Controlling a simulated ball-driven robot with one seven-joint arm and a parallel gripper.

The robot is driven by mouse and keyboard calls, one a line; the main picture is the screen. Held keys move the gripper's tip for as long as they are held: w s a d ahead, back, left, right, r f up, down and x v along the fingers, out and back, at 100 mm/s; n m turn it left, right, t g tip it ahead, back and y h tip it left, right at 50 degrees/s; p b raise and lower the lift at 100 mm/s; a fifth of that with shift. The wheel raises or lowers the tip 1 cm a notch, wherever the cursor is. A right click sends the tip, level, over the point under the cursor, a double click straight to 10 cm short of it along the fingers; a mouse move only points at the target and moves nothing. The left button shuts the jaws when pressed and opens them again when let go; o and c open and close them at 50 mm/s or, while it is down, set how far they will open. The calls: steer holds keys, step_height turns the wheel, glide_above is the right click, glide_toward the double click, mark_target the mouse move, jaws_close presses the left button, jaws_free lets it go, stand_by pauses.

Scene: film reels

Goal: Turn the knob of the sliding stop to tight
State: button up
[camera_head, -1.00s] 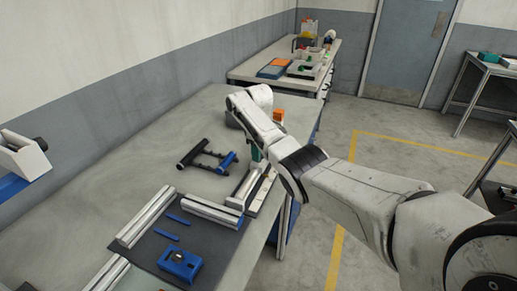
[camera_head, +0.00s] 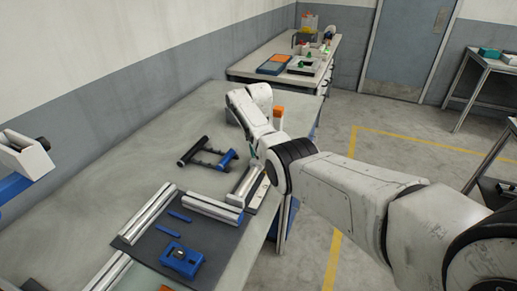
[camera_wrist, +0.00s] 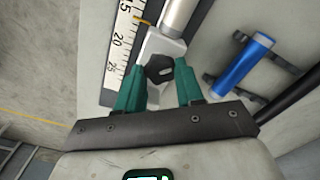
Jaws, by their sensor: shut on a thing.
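The sliding stop's knob (camera_wrist: 159,69) is a dark, many-sided knob with a light mark on its face, in the wrist view. It sits on a pale stop block (camera_wrist: 160,45) at the end of a metal rail (camera_wrist: 181,12). My gripper (camera_wrist: 160,78) has green fingers, one on each side of the knob, and is shut on it. A ruler scale (camera_wrist: 118,45) runs beside the rail on the left. In the head view my arm covers the knob and the fingers; part of the rail (camera_head: 247,181) shows beside my arm.
In the head view, metal bars (camera_head: 212,208) and a blue block (camera_head: 182,260) lie on a dark mat (camera_head: 222,246). The bench's right edge is close to the rail.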

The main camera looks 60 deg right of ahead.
steer(key=m, duration=0.4)
steer(key=shift+m, duration=0.3)
steer(key=m, duration=0.4)
steer(key=shift+b, duration=0.3)
steer(key=shift+m, duration=0.3)
steer(key=o, duration=1)
steer(key=shift+o, duration=0.2)
steer(key=shift+r, duration=0.1)
step_height(320, 180, up, 11)
steer(key=b, duration=0.1)
steer(key=shift+f, duration=0.2)
